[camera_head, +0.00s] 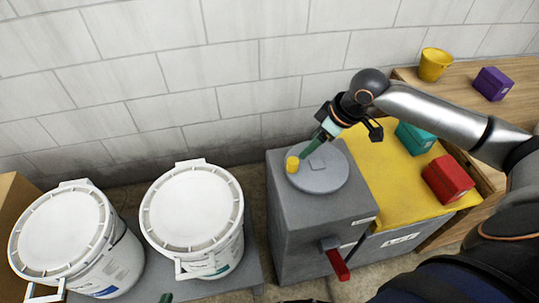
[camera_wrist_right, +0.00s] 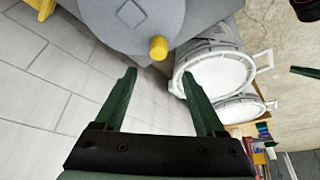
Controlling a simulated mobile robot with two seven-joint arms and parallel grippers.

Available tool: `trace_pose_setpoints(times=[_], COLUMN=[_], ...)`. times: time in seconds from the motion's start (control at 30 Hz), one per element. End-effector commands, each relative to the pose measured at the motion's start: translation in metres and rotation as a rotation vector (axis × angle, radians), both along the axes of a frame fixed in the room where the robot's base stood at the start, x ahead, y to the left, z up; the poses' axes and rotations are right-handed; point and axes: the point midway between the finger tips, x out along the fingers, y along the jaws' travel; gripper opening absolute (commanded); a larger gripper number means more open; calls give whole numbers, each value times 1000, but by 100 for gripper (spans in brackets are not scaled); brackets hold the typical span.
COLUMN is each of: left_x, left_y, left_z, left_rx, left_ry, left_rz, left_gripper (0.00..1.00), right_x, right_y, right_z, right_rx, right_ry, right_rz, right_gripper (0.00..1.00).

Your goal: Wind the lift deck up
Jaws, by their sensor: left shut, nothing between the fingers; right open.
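A grey round crank disc (camera_head: 322,172) lies on top of a grey housing (camera_head: 310,220), with a yellow knob (camera_head: 292,164) upright near its left rim. The yellow lift deck (camera_head: 400,205) is to the right of the housing, beside the wooden bench. My right gripper (camera_head: 304,154) is open just above the disc, close to the knob. In the right wrist view the disc (camera_wrist_right: 140,22) and knob (camera_wrist_right: 158,48) are ahead of the open, empty fingers (camera_wrist_right: 162,85). Only a green fingertip of my left gripper (camera_head: 166,298) shows at the bottom edge; it is shut and empty.
A red lever (camera_head: 338,264) sticks out of the housing front. A teal box (camera_head: 415,138) and a red box (camera_head: 448,179) are on the deck. Two white lidded buckets (camera_head: 193,206) (camera_head: 62,230) stand left. A yellow cup (camera_head: 434,64) and purple box (camera_head: 492,83) are on the bench.

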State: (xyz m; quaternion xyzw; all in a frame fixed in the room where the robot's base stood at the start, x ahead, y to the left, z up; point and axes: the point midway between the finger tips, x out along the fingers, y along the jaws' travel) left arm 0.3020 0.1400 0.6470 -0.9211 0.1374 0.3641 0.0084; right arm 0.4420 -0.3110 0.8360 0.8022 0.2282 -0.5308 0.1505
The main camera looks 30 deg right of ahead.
Motion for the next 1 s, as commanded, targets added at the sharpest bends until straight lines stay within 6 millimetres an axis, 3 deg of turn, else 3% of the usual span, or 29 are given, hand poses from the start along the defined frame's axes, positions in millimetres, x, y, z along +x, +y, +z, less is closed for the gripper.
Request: trace_pose_setpoints(times=[0.17, 0.7, 1.0], left_x=[1, 2, 4], left_y=[-1, -7, -6], left_z=[-1, -17, -17], left_rx=[-3, -8, -7], left_ry=[-6, 0, -9], left_rz=[-2, -14, -11], left_gripper=[0, 0, 0], right_x=[0, 32, 39], right_y=[-4, 16, 20], right_z=[-3, -93, -112], right_rx=[-6, -6, -8], right_ry=[12, 10, 9], right_rz=[-5, -3, -4], right_gripper=[72, 72, 72])
